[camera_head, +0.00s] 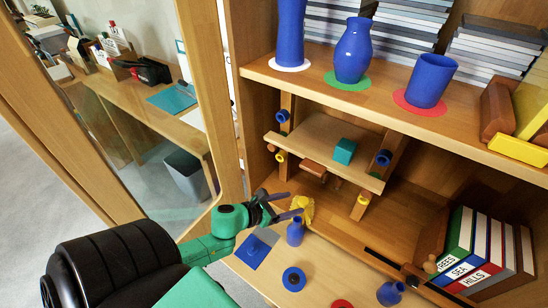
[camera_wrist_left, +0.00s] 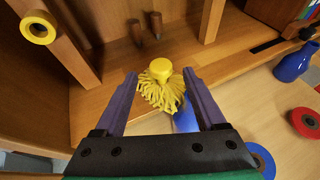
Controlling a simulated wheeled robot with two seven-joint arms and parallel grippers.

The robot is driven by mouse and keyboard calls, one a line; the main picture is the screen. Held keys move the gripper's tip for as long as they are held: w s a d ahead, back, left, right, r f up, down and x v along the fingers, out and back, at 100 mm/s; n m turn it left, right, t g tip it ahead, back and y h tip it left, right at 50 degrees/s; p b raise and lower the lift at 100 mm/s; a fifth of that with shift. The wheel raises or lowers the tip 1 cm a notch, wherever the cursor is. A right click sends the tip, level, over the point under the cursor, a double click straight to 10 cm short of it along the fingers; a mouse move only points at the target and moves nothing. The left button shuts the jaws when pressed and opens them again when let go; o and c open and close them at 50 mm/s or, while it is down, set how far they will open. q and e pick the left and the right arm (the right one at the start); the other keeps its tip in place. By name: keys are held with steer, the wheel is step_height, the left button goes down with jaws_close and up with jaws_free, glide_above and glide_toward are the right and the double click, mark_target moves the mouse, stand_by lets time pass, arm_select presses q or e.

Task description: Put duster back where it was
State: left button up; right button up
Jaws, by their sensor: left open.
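The duster (camera_head: 303,207), a yellow fringed head with a yellow round cap, is at the front edge of the cabinet's lower floor in the head view. It also shows in the left wrist view (camera_wrist_left: 160,88), between and just beyond my fingertips. My left gripper (camera_head: 283,205) is open, its purple fingers on either side of the duster; in the left wrist view the gripper (camera_wrist_left: 160,76) has a gap to each side of the cap. Whether the duster rests on the wood or hangs is unclear. My right gripper is out of view.
A small blue vase (camera_head: 295,233) stands close by the duster on the pale board (camera_head: 322,264). Above is a braced shelf (camera_head: 320,139) with a teal cube (camera_head: 344,151). Binders (camera_head: 480,250) stand right.

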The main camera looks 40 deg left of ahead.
arm_select(q)
steer(key=v, duration=0.8)
steer(key=shift+s, duration=0.1)
